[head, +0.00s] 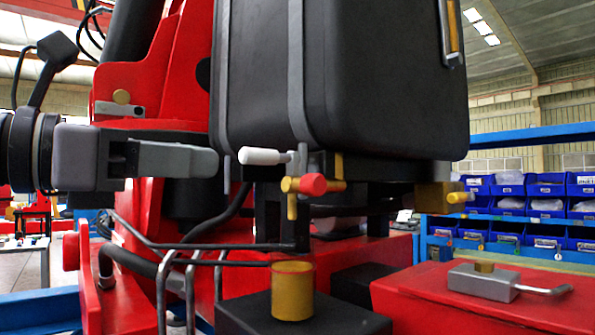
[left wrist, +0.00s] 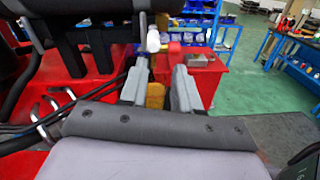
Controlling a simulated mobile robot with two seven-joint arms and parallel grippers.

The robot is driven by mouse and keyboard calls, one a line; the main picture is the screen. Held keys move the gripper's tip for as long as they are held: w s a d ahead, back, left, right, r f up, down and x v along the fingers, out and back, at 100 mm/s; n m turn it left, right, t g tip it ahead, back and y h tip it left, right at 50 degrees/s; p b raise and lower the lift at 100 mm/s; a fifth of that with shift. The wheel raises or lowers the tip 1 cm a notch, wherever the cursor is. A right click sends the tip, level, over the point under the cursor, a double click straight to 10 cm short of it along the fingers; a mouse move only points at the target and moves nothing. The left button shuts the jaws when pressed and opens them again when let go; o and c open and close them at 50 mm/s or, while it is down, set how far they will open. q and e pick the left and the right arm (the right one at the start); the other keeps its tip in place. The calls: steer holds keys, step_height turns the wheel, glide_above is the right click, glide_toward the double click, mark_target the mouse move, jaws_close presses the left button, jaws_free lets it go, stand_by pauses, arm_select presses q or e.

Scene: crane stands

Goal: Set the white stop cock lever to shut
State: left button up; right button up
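The white stop cock lever (head: 262,156) sticks out to the left, roughly level, from a grey fitting under the black tank (head: 345,75). Its rounded white end also shows in the left wrist view (left wrist: 153,40), just beyond my fingertips. My left gripper (head: 214,163) comes in from the left, its fingertips a short way left of the lever's end. In the left wrist view the two grey fingers (left wrist: 160,66) stand apart with nothing held between them. My right gripper is in neither view.
A red-ended brass valve (head: 312,184) sits just below the lever. A brass cup (head: 292,290) stands lower on a dark block. A yellow-tipped brass fitting (head: 460,197) is farther right. Bent grey bars (head: 180,262) run below my gripper. A small lever valve (head: 483,280) lies on the red box.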

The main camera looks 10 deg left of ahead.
mark_target(263, 158)
arm_select(q)
steer(key=shift+t+y, duration=0.3)
steer(key=shift+t, duration=0.1)
steer(key=x, duration=0.3)
steer(key=p+x, duration=0.1)
steer(key=x, duration=0.3)
steer(key=r+x, duration=0.1)
steer(key=x, duration=0.2)
steer(key=shift+w+p, duration=0.4)
steer(key=shift+w+d+f, duration=0.15)
steer(key=shift+w+d, duration=0.15)
steer(key=shift+w, duration=0.2)
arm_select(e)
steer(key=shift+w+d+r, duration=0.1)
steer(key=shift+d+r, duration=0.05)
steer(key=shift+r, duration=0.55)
arm_select(q)
jaws_close()
